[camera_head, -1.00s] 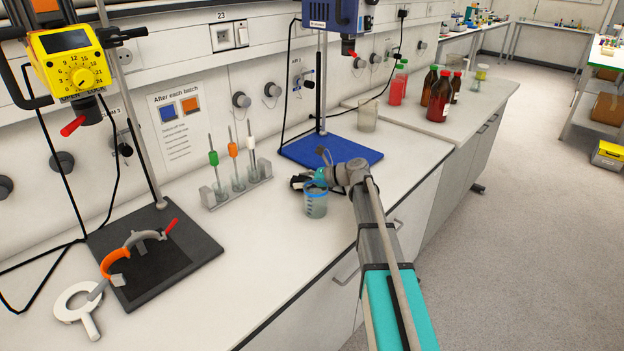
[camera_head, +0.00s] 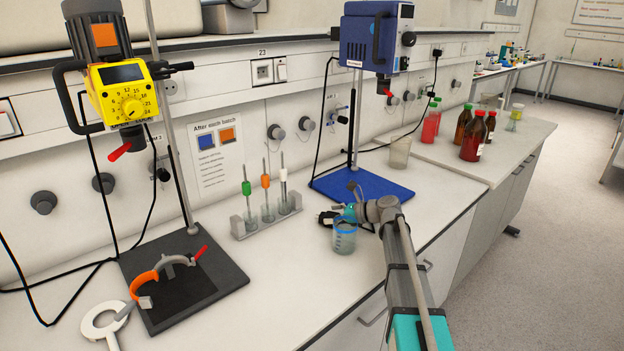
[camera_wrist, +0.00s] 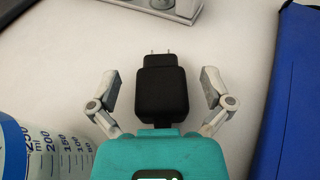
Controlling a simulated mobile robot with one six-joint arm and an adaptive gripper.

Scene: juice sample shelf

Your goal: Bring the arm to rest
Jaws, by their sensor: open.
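My arm reaches in from the lower right over the bench. My gripper (camera_head: 332,216) is low, just beside a clear beaker (camera_head: 344,240) with a blue band. In the wrist view my gripper (camera_wrist: 160,78) has its two grey fingers spread wide apart. A black block with two small prongs (camera_wrist: 166,92) shows between them, and I cannot tell whether it is part of my gripper. The beaker (camera_wrist: 50,150) is at the lower left of the wrist view, outside the fingers.
A blue stand base (camera_head: 362,190) lies behind my gripper. A black stand base (camera_head: 184,280) is farther left. Bottles (camera_head: 474,136) stand at the back right. Bench between rack and beaker is clear.

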